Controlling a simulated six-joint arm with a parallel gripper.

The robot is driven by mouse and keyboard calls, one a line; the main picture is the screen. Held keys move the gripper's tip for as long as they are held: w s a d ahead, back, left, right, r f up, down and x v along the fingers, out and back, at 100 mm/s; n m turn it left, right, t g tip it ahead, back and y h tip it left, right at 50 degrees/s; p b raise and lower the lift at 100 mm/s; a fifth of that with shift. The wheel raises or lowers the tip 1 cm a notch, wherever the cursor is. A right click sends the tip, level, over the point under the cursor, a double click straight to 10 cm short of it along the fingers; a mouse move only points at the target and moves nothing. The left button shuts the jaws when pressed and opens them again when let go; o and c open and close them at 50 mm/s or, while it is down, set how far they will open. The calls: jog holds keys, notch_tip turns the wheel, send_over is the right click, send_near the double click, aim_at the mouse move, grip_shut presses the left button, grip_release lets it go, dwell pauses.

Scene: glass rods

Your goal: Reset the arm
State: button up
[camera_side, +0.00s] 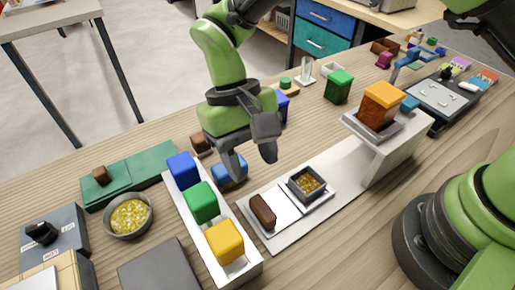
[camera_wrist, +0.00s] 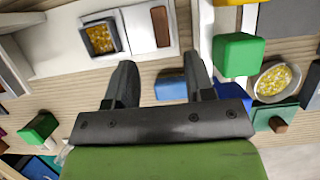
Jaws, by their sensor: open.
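My gripper (camera_side: 252,166) hangs above the wooden table near its middle, with its fingers pointing down. In the wrist view my gripper (camera_wrist: 160,82) shows two dark fingers spread apart with nothing held between them. A blue block (camera_side: 230,169) lies on the table close to the fingers in the side view. In the wrist view this blue block (camera_wrist: 171,88) shows beyond and between the fingers, apart from them as far as I can tell. The green arm above the gripper is mine.
A white tray (camera_side: 250,262) holds blue, green and yellow blocks. A pale platform (camera_side: 275,238) carries a brown block and a small grey container. A bowl of yellow bits (camera_side: 129,215) stands left. An orange-topped hopper (camera_side: 379,105) stands on a raised stand at right.

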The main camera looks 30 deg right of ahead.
jog(key=s+d+r+m+t+y, duration=0.1)
jog(key=d+r+t, duration=0.2)
jog(key=d+r, duration=0.35)
jog(key=d+r+m+t+y, duration=0.15)
jog(key=d+r, duration=0.25)
jog(key=r, duration=0.6)
jog(key=s+d+r+m+t, duration=0.1)
jog(key=s+d+r+t, duration=0.2)
jog(key=s+d+t, duration=0.4)
jog(key=shift+s+d+r, duration=0.25)
jog(key=shift+s+d, duration=0.7)
jog(key=shift+s, duration=0.85)
jog(key=shift+m+h, duration=0.25)
